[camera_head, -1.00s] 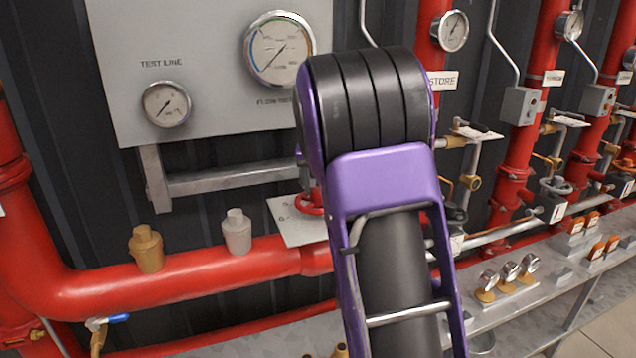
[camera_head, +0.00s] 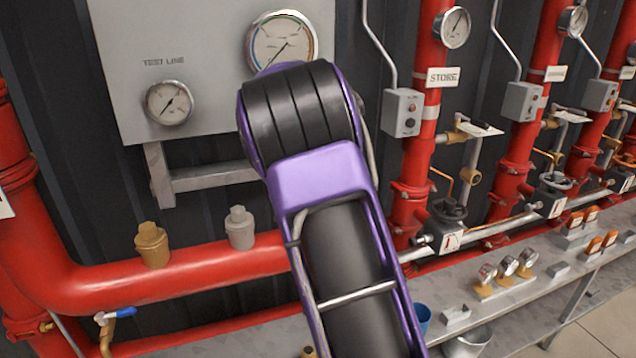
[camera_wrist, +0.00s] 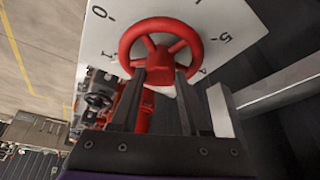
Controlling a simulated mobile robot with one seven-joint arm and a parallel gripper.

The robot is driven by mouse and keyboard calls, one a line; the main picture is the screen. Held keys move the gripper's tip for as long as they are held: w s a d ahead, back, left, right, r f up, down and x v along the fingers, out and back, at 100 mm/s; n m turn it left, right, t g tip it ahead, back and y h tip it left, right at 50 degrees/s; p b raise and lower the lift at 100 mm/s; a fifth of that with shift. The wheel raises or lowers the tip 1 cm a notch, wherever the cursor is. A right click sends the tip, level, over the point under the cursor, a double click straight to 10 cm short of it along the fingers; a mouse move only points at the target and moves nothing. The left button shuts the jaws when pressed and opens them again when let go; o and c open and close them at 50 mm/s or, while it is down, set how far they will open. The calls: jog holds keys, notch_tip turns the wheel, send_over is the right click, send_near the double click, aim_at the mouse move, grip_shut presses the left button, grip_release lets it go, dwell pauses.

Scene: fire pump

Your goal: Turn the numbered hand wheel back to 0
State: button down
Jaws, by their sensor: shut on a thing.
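The red hand wheel (camera_wrist: 160,42) is in the wrist view, in front of a white plate (camera_wrist: 115,40) with printed numbers. A 0 shows at the plate's upper left and a 5 at its right; another mark near the rim is partly hidden. I cannot make out a pointer on the wheel. My gripper (camera_wrist: 165,74) is shut on the near part of the wheel, its two dark fingers standing apart at the rim. In the head view, my arm hides the wheel, the plate and my gripper.
A thick red pipe (camera_head: 110,283) runs below the gauge panel (camera_head: 115,30), with a brass fitting (camera_head: 152,246) and a grey one (camera_head: 240,229) on top. Red risers with grey boxes (camera_head: 403,112) stand at right. A grey bench (camera_head: 545,292) carries small parts; a blue cup (camera_head: 422,318) stands below.

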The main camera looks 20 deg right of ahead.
jog(key=m, duration=0.2)
jog(key=m+g, duration=0.1)
jog(key=m, duration=0.1)
jog(key=shift+w+g+h, duration=0.2)
jog(key=shift+g+h, duration=0.1)
jog(key=shift+h, duration=0.1)
jog(key=m, duration=0.2)
jog(key=shift+m+g, duration=0.4)
jog(key=shift+w+m+g, duration=0.1)
jog(key=shift+m+g, duration=0.2)
jog(key=shift+m, duration=0.4)
jog(key=shift+c, duration=1.1)
grip_release()
jog(key=shift+r, duration=3.5)
